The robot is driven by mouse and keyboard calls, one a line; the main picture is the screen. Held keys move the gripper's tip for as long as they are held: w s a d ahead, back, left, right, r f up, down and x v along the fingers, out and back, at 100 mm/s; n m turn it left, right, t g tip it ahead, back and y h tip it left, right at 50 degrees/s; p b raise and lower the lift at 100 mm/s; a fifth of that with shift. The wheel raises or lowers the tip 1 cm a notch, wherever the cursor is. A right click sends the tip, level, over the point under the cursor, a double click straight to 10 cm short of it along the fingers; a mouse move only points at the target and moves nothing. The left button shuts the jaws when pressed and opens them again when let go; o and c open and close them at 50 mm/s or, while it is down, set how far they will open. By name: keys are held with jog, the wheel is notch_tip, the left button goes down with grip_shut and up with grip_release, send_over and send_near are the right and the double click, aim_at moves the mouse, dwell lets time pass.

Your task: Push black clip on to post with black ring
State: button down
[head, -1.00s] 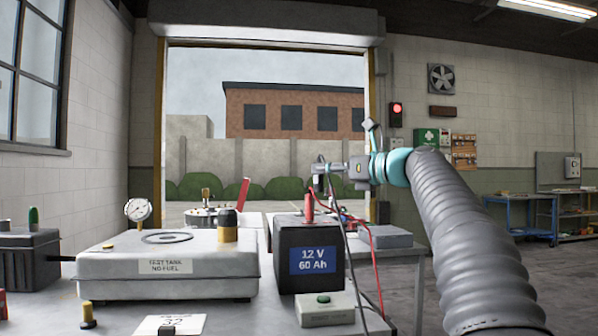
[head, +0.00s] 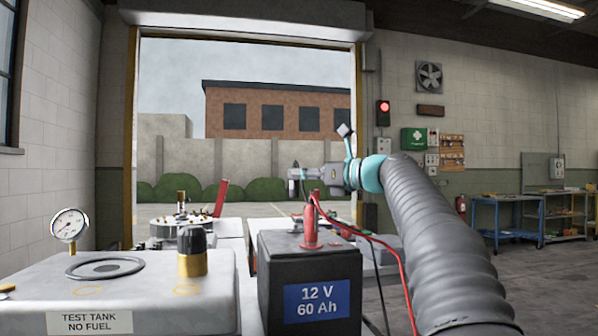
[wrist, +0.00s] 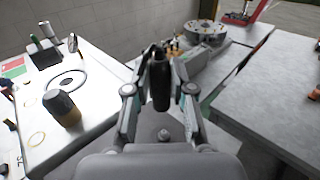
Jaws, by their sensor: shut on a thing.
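My gripper (wrist: 161,88) is shut on the black clip (wrist: 161,78), which hangs between the fingers in the wrist view. In the head view my gripper (head: 296,182) is above and behind the battery, clear of its top. The dark battery (head: 284,272) reads 12 V 60 Ah. A red clip (head: 310,222) stands on its top with a red cable running right. I cannot make out the post with the black ring in either view.
The test tank (head: 140,290) with its gauge (head: 70,225) and black-and-brass cap (head: 192,252) stands left of the battery. A round metal unit (head: 180,228) is farther back. The red cable (head: 385,250) loops beside my arm. Open floor lies to the right.

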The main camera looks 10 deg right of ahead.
jog(key=shift+d+f+b, duration=0.15)
jog(key=shift+f+b, duration=1.4)
jog(key=shift+f, duration=1.2)
jog(key=shift+s+r+p, duration=0.1)
jog(key=shift+r+p, duration=0.2)
jog(key=shift+p, duration=0.25)
jog(key=shift+f, duration=1)
jog(key=c, duration=0.9)
grip_release()
jog(key=shift+p, duration=0.3)
jog(key=shift+d, duration=0.1)
